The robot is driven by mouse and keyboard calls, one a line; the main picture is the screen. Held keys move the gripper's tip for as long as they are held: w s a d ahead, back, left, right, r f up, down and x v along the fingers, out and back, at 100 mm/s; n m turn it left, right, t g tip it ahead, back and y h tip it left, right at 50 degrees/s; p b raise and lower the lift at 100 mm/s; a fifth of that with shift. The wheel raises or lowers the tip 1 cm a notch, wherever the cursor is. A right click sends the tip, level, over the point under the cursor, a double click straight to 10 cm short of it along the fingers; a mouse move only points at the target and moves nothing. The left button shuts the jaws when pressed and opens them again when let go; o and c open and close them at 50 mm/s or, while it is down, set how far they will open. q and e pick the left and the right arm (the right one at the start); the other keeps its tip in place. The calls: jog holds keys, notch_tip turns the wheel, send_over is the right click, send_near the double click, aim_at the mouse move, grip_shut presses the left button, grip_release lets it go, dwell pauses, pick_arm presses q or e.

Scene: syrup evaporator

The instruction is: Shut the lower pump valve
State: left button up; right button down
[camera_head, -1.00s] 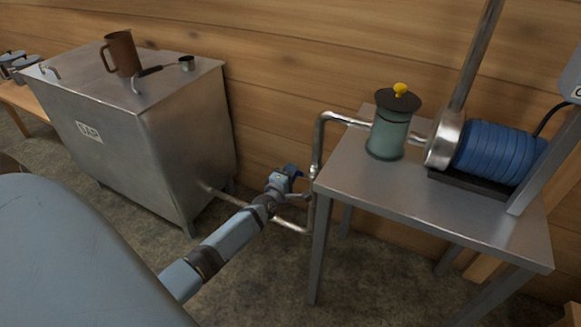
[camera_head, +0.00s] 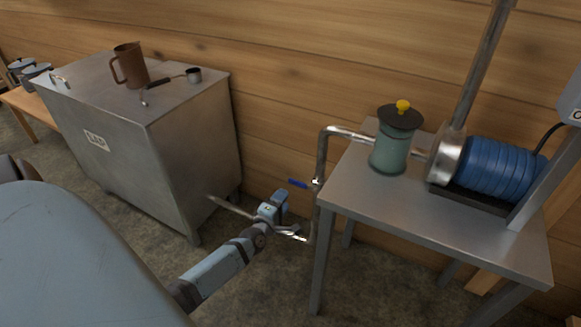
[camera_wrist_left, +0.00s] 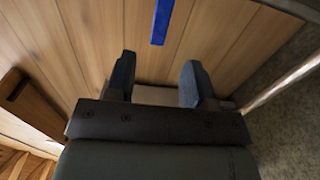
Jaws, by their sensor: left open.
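The valve's blue lever handle (camera_head: 299,183) sits on the upright metal pipe (camera_head: 321,158) left of the pump table. The lever sticks out to the left, across the line of the pipe. My left gripper (camera_head: 281,206) is open and empty, just below and left of the lever and apart from it. In the left wrist view the blue lever (camera_wrist_left: 161,20) shows at the top, beyond and between the two spread fingers of the gripper (camera_wrist_left: 157,78). My right gripper is not in view.
The metal table (camera_head: 400,213) carries a green canister (camera_head: 390,154) and a blue ribbed pump motor (camera_head: 495,165). A large steel tank (camera_head: 185,160) stands at the left, with a brown jug (camera_head: 130,65) on top. A low pipe (camera_head: 230,207) runs from the tank behind my gripper.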

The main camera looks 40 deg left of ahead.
pick_arm(q)
jog(key=v, duration=0.5)
jog(key=shift+p, duration=0.35)
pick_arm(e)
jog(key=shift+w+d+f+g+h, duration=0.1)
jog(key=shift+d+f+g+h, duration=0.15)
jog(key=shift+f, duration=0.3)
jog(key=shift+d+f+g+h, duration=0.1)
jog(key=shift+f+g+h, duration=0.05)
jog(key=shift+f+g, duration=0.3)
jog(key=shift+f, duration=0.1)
